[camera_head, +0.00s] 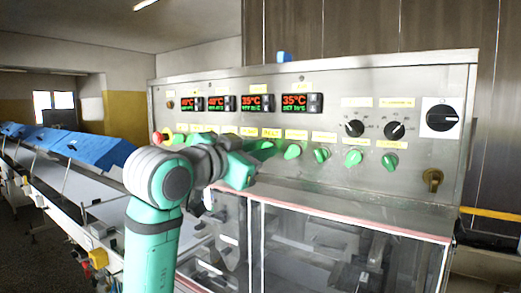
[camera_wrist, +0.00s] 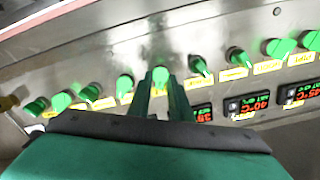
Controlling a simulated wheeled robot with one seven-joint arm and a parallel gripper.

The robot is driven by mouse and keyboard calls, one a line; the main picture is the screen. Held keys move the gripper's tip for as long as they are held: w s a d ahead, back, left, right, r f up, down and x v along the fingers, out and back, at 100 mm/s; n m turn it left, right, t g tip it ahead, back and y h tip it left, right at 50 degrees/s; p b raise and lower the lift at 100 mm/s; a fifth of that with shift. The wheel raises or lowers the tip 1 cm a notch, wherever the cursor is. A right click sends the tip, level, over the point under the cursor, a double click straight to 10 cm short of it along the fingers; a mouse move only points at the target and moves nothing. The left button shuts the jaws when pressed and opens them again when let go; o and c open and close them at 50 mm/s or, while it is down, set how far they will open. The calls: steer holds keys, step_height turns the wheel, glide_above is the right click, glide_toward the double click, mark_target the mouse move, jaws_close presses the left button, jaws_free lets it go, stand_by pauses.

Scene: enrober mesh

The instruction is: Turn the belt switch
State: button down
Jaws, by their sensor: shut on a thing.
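My gripper (camera_head: 255,152) is at the panel front, just left of a free green switch (camera_head: 292,151). In the wrist view my gripper (camera_wrist: 160,92) has its two fingers on either side of one green switch (camera_wrist: 160,75) and is shut on it. In the head view my gripper and arm largely hide that switch and those to its left.
Neighbouring green switches (camera_wrist: 124,83) stand close on both sides. Temperature displays (camera_head: 255,103) are above the row. Black dials (camera_head: 394,130) and a brass key switch (camera_head: 432,180) are at the right. A red emergency button (camera_head: 165,136) is at the left. A clear-walled cabinet (camera_head: 340,245) is below.

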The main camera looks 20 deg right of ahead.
steer(key=shift+m, duration=0.6)
steer(key=c, duration=1.8)
jaws_free()
steer(key=shift+c, duration=0.2)
steer(key=v, duration=1.1)
